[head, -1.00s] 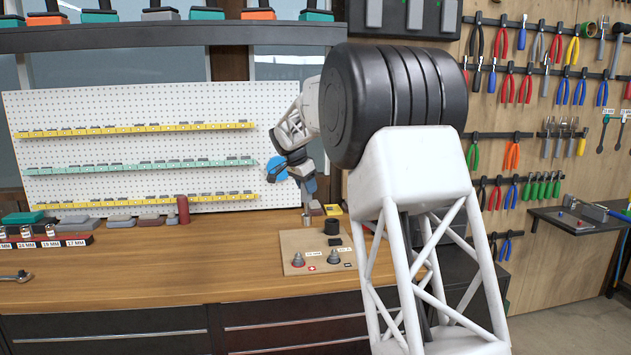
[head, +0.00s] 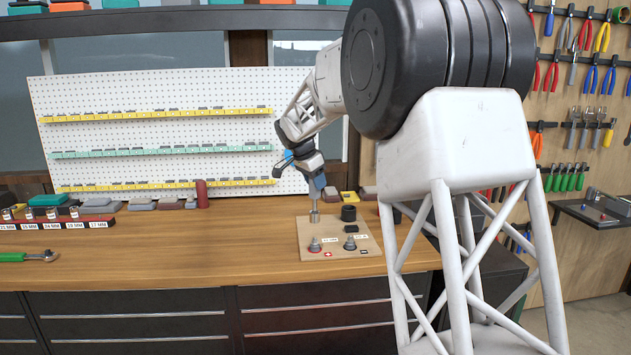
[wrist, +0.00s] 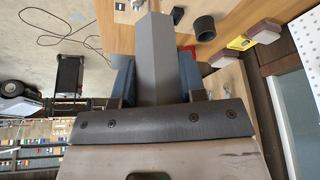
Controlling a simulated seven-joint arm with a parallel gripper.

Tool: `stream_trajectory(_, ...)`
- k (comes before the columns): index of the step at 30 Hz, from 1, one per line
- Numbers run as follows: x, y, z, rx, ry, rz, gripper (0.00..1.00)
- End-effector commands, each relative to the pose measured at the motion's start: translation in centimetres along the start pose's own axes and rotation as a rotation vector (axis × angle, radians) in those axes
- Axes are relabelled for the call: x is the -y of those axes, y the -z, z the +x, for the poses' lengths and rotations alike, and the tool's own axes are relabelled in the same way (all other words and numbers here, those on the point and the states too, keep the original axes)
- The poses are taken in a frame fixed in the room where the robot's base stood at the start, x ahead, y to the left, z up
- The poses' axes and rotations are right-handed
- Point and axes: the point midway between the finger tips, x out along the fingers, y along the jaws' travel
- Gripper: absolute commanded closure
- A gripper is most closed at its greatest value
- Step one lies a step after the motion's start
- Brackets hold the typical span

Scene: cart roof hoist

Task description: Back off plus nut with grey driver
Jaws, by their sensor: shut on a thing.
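My gripper (head: 316,182) is shut on the grey driver (wrist: 156,60), which points down. Its metal socket end (head: 314,214) is over the back left part of the wooden terminal board (head: 345,251), behind the posts. I cannot tell whether it touches the board. The plus nut (head: 315,245) sits on the front left post, beside a red label with a white cross. The other post, with its nut (head: 350,243), stands to its right beside a dark label.
A black cylinder (head: 348,213) stands at the back of the board. A row of sockets (head: 57,222) and a green-handled wrench (head: 30,256) lie at the left. A red cylinder (head: 202,194) stands by the pegboard (head: 180,135). The bench middle is clear.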

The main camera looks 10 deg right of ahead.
Motion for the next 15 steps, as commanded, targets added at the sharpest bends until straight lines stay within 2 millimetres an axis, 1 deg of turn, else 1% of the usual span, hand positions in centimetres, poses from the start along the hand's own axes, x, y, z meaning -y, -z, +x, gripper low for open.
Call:
stream_trajectory(4, 0.0, 0.0, -0.1, 0.0, 0.001, 0.0, 1.0)
stream_trajectory(15, 0.0, -0.8, 1.9, 0.0, 0.001, 0.0, 1.0)
